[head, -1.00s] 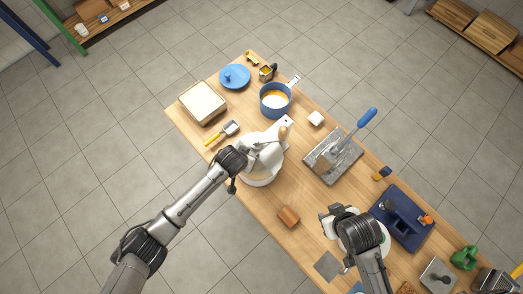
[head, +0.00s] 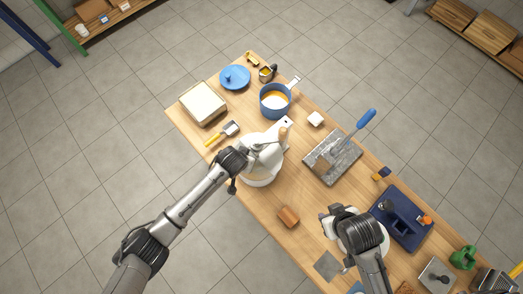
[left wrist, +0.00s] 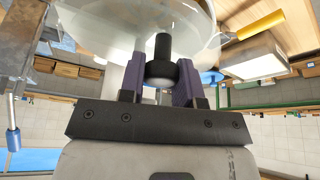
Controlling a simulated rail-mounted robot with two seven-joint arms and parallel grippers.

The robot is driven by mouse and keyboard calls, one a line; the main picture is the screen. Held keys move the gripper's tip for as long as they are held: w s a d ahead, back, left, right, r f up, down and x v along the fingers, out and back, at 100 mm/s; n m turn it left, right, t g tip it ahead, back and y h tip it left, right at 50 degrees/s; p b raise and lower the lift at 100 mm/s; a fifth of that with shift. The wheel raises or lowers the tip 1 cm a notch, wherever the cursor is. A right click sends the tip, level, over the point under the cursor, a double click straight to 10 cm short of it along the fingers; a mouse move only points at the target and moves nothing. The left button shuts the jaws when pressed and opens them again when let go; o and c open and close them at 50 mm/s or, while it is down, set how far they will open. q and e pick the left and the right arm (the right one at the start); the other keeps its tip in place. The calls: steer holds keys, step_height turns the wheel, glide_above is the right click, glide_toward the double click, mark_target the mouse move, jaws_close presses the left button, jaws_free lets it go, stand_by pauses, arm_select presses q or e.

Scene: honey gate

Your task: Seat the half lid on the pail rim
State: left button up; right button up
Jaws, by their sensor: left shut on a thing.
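My left gripper (left wrist: 160,82) is shut on the black knob (left wrist: 162,68) of the half lid, between its purple fingers. The half lid (left wrist: 120,22) looks pale and see-through at the top of the left wrist view. In the head view my left gripper (head: 262,152) is over the white pail (head: 260,180), and the arm hides most of the lid and rim. I cannot tell whether the lid touches the rim. My right gripper (head: 335,212) is low over the right part of the table; its fingers are not clear.
A blue pot (head: 275,102) stands behind the pail. A yellow-handled brush (head: 222,134) and a shallow box (head: 203,104) lie to the left. A grey slab (head: 332,160) with a blue-handled tool lies right. A brown block (head: 288,216) sits near the front edge.

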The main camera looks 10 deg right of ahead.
arm_select(q)
steer(key=shift+f, duration=0.4)
stand_by(0.5)
steer(key=shift+f+b, duration=0.6)
steer(key=shift+f, duration=0.05)
stand_by(0.4)
stand_by(0.5)
steer(key=shift+p, duration=0.3)
steer(key=shift+f, duration=0.15)
stand_by(0.6)
steer(key=shift+f, duration=0.3)
stand_by(0.9)
stand_by(0.4)
